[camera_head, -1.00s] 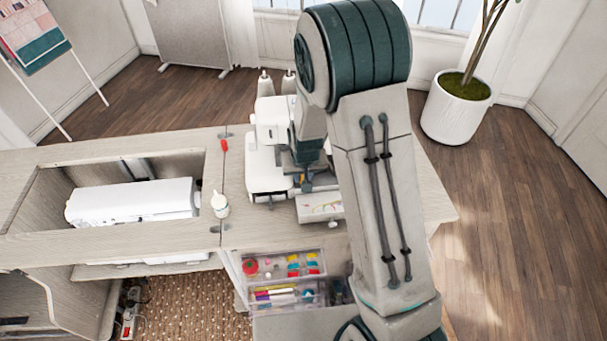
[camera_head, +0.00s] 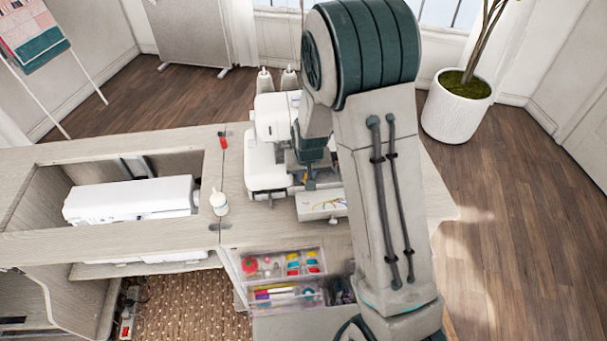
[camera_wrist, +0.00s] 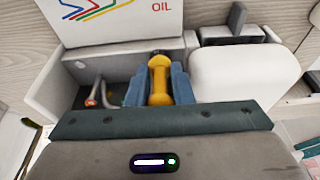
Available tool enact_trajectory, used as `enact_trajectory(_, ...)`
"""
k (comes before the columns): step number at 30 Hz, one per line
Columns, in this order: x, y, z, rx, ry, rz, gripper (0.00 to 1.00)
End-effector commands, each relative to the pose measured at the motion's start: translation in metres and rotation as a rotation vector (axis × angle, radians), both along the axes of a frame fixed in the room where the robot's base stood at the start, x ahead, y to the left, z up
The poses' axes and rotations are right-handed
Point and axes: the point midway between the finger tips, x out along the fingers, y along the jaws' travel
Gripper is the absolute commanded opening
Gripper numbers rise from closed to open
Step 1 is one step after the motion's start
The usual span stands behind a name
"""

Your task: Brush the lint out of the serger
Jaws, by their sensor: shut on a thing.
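The white serger (camera_head: 262,172) stands on the cabinet top, with its front cover (camera_head: 320,205) folded down and a coloured threading diagram showing. My gripper (camera_head: 309,182) is low at the serger's front opening, partly hidden behind my arm in the head view. In the wrist view my gripper (camera_wrist: 158,88) has its blue fingers shut on a yellow handle (camera_wrist: 159,78), likely the lint brush. Its tip and any bristles are hidden. Beyond it lies the opened cover (camera_wrist: 130,20), marked "OIL". Grey metal loopers (camera_wrist: 98,92) show to the left. No lint can be made out.
A white bottle (camera_head: 219,203) and a small red item (camera_head: 223,141) stand left of the serger. A white sewing machine (camera_head: 130,199) sits in the cabinet well. Clear drawers (camera_head: 284,275) of supplies are below the front edge.

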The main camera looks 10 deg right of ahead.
Motion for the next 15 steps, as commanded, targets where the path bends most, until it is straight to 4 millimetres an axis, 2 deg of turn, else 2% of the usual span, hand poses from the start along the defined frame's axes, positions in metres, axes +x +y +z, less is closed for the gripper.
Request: enact_trajectory(15,-0.0001,-0.0057,-0.0003,0.000,0.000,-0.001,0.00)
